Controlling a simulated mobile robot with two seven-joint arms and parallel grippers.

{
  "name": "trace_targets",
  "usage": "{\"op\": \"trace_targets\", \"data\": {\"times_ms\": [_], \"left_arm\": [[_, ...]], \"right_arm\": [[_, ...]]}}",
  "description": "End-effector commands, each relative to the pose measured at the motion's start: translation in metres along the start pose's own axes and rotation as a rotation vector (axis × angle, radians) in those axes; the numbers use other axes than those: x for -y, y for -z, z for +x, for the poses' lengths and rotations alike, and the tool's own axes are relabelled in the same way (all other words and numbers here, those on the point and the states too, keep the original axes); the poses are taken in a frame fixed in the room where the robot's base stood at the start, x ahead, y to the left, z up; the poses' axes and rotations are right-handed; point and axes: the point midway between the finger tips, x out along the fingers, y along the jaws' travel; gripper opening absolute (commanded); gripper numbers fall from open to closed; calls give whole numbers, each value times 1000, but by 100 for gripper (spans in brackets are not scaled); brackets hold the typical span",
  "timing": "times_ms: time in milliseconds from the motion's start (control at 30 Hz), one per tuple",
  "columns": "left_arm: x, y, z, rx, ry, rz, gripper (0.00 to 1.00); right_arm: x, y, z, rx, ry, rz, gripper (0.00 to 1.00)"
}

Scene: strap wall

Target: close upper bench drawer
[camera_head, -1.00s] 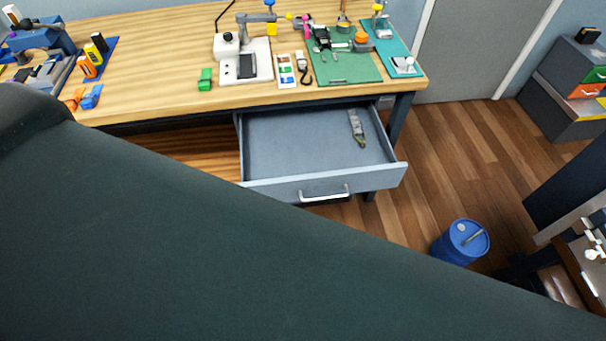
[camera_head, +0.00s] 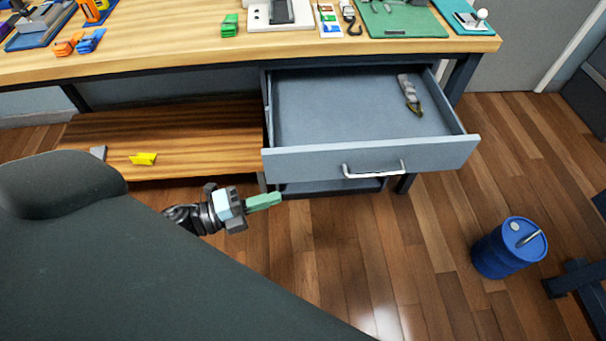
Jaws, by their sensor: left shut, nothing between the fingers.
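The upper bench drawer (camera_head: 360,160) is pulled well out from under the workbench top. Its grey front carries a light bar handle (camera_head: 374,170), and its inside is in plain view. A small grey tool with a dark tip (camera_head: 409,94) lies in it at the back right. My left gripper (camera_head: 264,201) has green fingers that are shut with nothing between them. It is in front of and below the left end of the drawer front, apart from the handle in the picture. My right gripper is not in view.
The wooden bench top (camera_head: 160,50) holds green and orange-blue clamps and mats. A lower shelf (camera_head: 190,125) holds a yellow piece (camera_head: 143,159). A blue drum (camera_head: 508,247) stands on the floor at right. The floor before the drawer is clear.

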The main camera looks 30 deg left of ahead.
Motion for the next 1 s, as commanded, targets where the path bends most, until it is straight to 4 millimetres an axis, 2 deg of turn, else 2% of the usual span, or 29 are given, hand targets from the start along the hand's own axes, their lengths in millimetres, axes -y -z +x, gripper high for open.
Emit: {"op": "trace_targets", "data": {"times_ms": [200,333,833,1000], "left_arm": [[2,-1,3,-4,2,8,0],[3,-1,13,-3,5,5,0],[3,-1,102,-2,5,3,0],[1,-24,107,-1,1,4,0]], "right_arm": [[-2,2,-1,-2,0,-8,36],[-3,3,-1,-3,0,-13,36],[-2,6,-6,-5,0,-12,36],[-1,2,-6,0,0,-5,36]]}}
